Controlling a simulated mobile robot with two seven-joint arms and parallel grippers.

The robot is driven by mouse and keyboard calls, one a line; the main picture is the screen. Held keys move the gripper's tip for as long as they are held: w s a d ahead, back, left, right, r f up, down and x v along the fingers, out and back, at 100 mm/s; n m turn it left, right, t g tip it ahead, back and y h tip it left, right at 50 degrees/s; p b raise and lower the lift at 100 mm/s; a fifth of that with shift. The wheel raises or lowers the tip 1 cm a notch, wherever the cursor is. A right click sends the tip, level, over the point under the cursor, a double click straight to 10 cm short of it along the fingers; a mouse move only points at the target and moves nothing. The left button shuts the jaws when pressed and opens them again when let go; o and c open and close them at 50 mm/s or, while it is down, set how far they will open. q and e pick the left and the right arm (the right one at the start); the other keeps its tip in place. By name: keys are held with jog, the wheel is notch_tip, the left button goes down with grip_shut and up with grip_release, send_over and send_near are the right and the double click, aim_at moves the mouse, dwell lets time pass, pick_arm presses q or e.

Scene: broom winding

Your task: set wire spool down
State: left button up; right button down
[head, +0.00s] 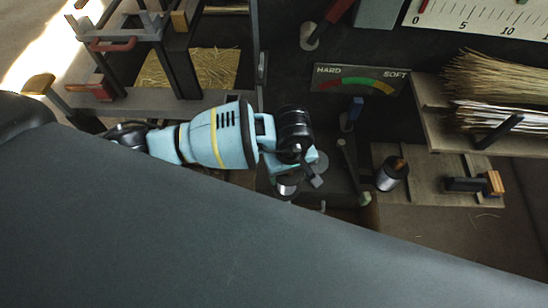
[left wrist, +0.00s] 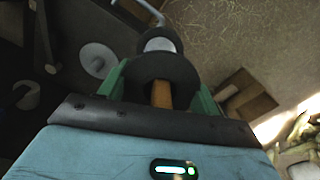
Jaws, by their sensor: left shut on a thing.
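My left gripper (head: 285,172) hangs over the dark work surface left of the wooden board in the head view. In the left wrist view its green fingers (left wrist: 162,94) are shut on the orange-brown knob of a wire spool (left wrist: 159,43), with a black flange and silvery winding beyond. In the head view only a silvery part of this held spool (head: 287,188) shows below the gripper; the rest is hidden. I cannot tell whether it touches a surface. My right gripper is not in view.
The wooden board (head: 420,187) also carries a dark clamp with an orange end (head: 473,184). A metal lever (head: 352,165) stands between the gripper and the board. A bristle shelf (head: 440,125) and a hard-soft gauge (head: 358,80) are behind. A straw tray (head: 205,68) is upper left.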

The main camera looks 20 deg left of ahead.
pick_arm(q)
jog(key=w+a+f, duration=0.4)
jog(key=w+a, duration=0.1)
jog(key=shift+a, duration=0.15)
dwell(0.7)
jog(key=shift+f, duration=0.3)
jog(key=o, duration=1.4)
jog(key=shift+c, duration=0.2)
notch_tip(320, 180, up, 12)
jog(key=p, duration=0.1)
jog(key=shift+r, duration=0.2)
